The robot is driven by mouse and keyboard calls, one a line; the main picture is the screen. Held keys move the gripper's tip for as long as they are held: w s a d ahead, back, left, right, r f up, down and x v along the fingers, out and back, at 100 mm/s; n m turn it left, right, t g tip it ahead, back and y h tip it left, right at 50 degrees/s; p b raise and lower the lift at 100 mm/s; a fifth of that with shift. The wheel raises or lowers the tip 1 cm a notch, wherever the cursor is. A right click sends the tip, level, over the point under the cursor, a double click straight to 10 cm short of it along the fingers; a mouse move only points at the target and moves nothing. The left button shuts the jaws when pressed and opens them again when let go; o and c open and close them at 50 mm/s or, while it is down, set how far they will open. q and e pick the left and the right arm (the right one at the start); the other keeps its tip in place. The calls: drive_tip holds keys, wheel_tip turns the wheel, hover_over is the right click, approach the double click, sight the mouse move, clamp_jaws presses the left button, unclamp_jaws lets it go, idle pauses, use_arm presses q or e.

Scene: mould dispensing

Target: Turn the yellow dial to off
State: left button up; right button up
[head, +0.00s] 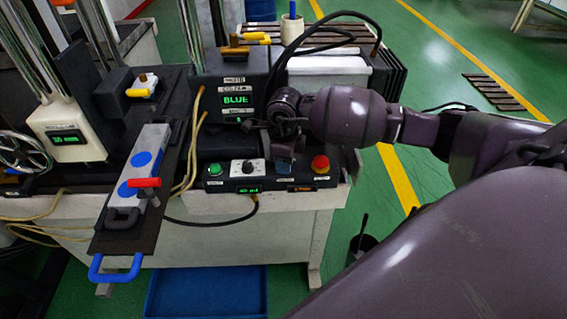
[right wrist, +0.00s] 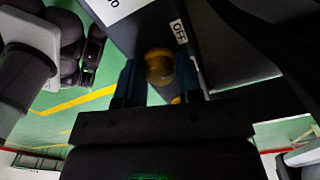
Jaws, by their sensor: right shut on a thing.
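The yellow dial (right wrist: 160,66) shows in the right wrist view as a rounded yellow knob on a dark panel, beside a white label reading OFF (right wrist: 179,31). My right gripper (right wrist: 160,80) has one finger on each side of it and is shut on it. In the head view my right gripper (head: 285,161) reaches down at the machine's front, above the control panel, and the dial is hidden there. Which way the dial points cannot be told. My left gripper is in neither view.
A screen (head: 236,100) above reads BLUE. A black cable loops near my right wrist. A blue tray (head: 205,308) lies on the floor.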

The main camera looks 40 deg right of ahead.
drive_tip(key=n+b, duration=0.2)
drive_tip(key=n, duration=0.1)
drive_tip(key=shift+f+n, duration=0.15)
drive_tip(key=shift+n, duration=0.25)
drive_tip(key=shift+n+b, duration=0.45)
drive_tip(key=shift+n, duration=0.55)
drive_tip(key=shift+n+b, duration=0.3)
drive_tip(key=shift+n, duration=0.4)
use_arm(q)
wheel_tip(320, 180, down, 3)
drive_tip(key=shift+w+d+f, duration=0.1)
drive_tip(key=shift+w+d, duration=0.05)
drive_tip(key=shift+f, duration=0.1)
use_arm(e)
drive_tip(key=shift+r+n, duration=0.2)
drive_tip(key=shift+n, duration=0.1)
drive_tip(key=o, duration=0.9)
use_arm(q)
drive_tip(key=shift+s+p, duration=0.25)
drive_tip(key=shift+p, duration=0.05)
use_arm(e)
wheel_tip(320, 180, up, 11)
drive_tip(key=shift+f, duration=0.1)
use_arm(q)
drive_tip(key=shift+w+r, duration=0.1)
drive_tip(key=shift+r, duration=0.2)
